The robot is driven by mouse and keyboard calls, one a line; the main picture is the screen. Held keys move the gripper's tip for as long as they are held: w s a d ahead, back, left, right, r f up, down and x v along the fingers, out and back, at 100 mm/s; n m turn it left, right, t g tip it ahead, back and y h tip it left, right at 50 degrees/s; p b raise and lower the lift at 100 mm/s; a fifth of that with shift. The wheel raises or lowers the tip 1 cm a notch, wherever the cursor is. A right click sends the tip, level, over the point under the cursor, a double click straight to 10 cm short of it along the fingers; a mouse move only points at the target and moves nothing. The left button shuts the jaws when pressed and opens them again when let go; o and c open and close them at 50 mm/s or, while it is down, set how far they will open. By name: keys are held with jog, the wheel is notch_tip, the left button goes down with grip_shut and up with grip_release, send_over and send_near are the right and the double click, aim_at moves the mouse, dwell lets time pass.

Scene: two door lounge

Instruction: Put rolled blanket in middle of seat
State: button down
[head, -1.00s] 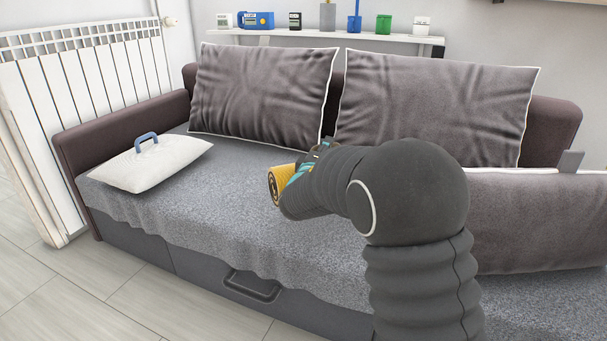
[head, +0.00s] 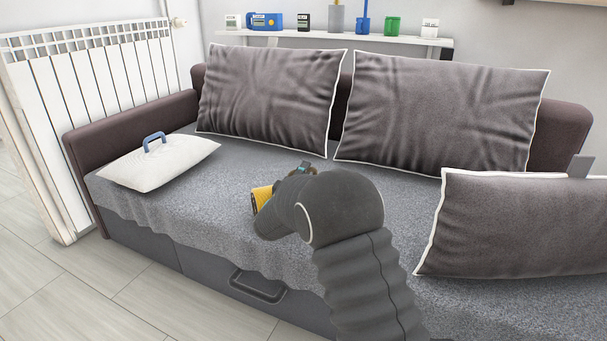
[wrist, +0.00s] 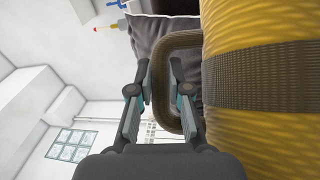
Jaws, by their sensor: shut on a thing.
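The rolled blanket (wrist: 260,120) is yellow with a brown strap and a brown handle (wrist: 180,42). It fills the right side of the wrist view. My gripper (wrist: 160,88) is shut on that handle. In the head view, only a yellow end of the blanket (head: 261,198) shows past my arm, which hides the rest. The blanket is over the sofa seat (head: 225,190), covered in grey speckled cloth. I cannot tell whether it touches the seat.
A white cushion (head: 160,163) with a blue handle lies at the seat's left end. Two grey pillows (head: 268,98) (head: 440,112) lean on the backrest. Another pillow (head: 525,225) stands at the right. A shelf (head: 340,41) with small items is behind. Seat space is clear left of the blanket.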

jog(key=shift+f, duration=0.15)
jog(key=shift+f+b, duration=0.2)
jog(key=shift+b, duration=0.15)
jog(key=c, duration=1.1)
grip_release()
